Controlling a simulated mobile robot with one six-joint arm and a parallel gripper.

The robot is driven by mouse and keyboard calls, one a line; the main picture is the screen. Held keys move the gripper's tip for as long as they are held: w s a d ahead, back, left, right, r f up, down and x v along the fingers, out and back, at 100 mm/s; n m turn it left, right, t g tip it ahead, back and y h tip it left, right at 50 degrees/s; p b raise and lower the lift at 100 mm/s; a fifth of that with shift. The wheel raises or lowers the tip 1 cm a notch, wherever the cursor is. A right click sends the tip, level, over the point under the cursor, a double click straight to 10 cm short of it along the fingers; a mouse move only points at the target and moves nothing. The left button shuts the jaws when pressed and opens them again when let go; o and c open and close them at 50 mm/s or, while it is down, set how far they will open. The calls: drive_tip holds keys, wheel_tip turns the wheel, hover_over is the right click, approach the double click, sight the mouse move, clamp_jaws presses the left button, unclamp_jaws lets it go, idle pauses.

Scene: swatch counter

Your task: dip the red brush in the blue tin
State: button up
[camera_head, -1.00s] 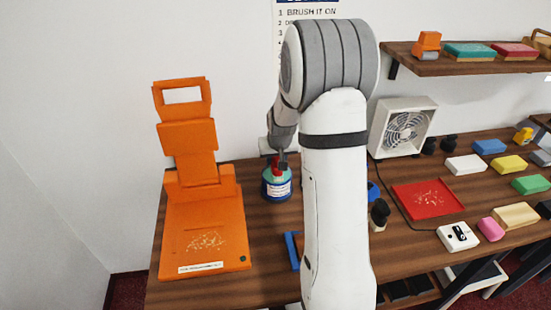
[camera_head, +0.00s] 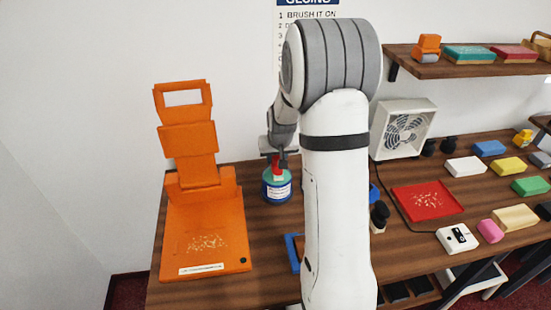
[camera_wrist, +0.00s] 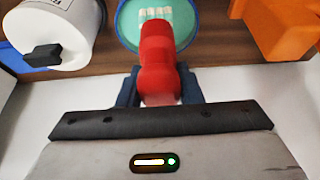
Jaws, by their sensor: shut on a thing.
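The red brush (camera_head: 277,166) is upright or nearly so, above the open top of the blue tin (camera_head: 277,190). The tin stands on the wooden counter and has a white label and a teal top. My gripper (camera_head: 277,160) is shut on the brush. In the wrist view, the red handle (camera_wrist: 157,45) lies between the two dark fingers (camera_wrist: 158,90) and overlaps the tin's teal inside (camera_wrist: 130,22). A pale patch shows just beyond the handle; I cannot tell if it is bristles. How deep the brush tip sits is hidden.
An orange stand (camera_head: 205,235) is left of the tin. A blue-edged frame (camera_head: 292,250), partly behind my arm, lies in front. A red tray (camera_head: 427,202), white fan (camera_head: 403,128) and several coloured blocks are to the right. A white roll (camera_wrist: 50,30) shows in the wrist view.

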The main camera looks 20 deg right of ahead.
drive_tip(key=shift+r+p, duration=1.25)
drive_tip(key=shift+r, duration=1.55)
